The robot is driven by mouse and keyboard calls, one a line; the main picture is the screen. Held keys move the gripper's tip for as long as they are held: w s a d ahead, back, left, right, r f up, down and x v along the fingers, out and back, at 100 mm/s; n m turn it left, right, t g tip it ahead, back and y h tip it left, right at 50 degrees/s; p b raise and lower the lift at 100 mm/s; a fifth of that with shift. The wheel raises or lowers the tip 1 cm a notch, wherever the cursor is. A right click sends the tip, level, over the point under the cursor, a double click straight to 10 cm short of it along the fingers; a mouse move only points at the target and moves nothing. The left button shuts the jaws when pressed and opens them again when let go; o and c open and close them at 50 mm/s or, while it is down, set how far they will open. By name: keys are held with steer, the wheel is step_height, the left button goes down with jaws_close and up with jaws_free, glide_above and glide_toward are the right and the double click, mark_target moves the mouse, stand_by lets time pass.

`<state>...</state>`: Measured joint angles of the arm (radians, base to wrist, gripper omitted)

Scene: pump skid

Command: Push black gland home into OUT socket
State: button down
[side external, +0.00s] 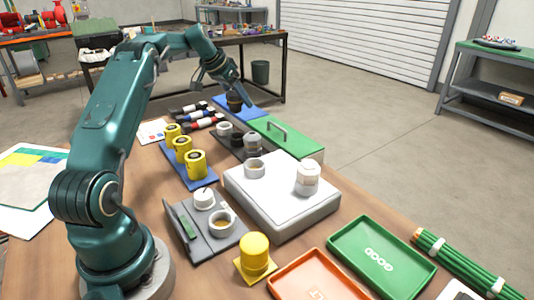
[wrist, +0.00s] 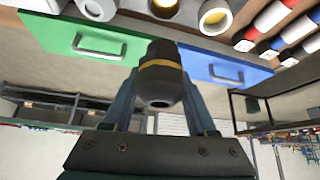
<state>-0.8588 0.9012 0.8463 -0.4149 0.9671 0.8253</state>
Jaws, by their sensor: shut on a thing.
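The black gland (wrist: 160,78) is a dark, tapered cylinder with a yellow-orange band and a hole in its end. My gripper (wrist: 160,88) is shut on it, one finger on each side. In the side view the gland (side external: 234,103) shows as a small dark shape at my gripper (side external: 237,98), over or near a blue-topped box (side external: 224,103) at the far end of the bench. I cannot read any OUT label. An open grey ring socket (side external: 254,169) and a taller white cylinder (side external: 308,178) stand on the white block (side external: 283,215), apart from my gripper.
A green-topped box with a handle (side external: 287,137) stands near my gripper. Yellow cylinders (side external: 183,148) stand on a blue strip. Red, white and black cylinders (side external: 205,122) lie nearby. A green GOOD tray (side external: 345,246) and an orange tray (side external: 315,272) are at the front.

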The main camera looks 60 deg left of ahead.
steer(key=shift+s+d+f+m+h, duration=0.2)
steer(key=shift+d+m+h, duration=0.1)
steer(key=shift+m, duration=0.2)
steer(key=s+d+r+m+g+h, duration=0.15)
steer(key=s+d+m+h, duration=0.35)
steer(key=d, duration=0.6)
steer(key=s+d+r+m+g+h, duration=0.1)
steer(key=s+d+r+m, duration=0.1)
steer(key=d+m, duration=0.7)
steer(key=shift+n, duration=0.8)
steer(key=shift+s+d+f, duration=0.1)
steer(key=shift+d+f, duration=0.15)
steer(key=shift+f, duration=0.6)
steer(key=shift+d+f, duration=0.25)
steer(key=shift+f, duration=0.55)
steer(key=shift+s+d+f, duration=0.1)
steer(key=shift+d+f, duration=0.15)
steer(key=shift+f, duration=0.6)
steer(key=shift+f, duration=1.7)
steer(key=shift+c, duration=0.6)
jaws_free()
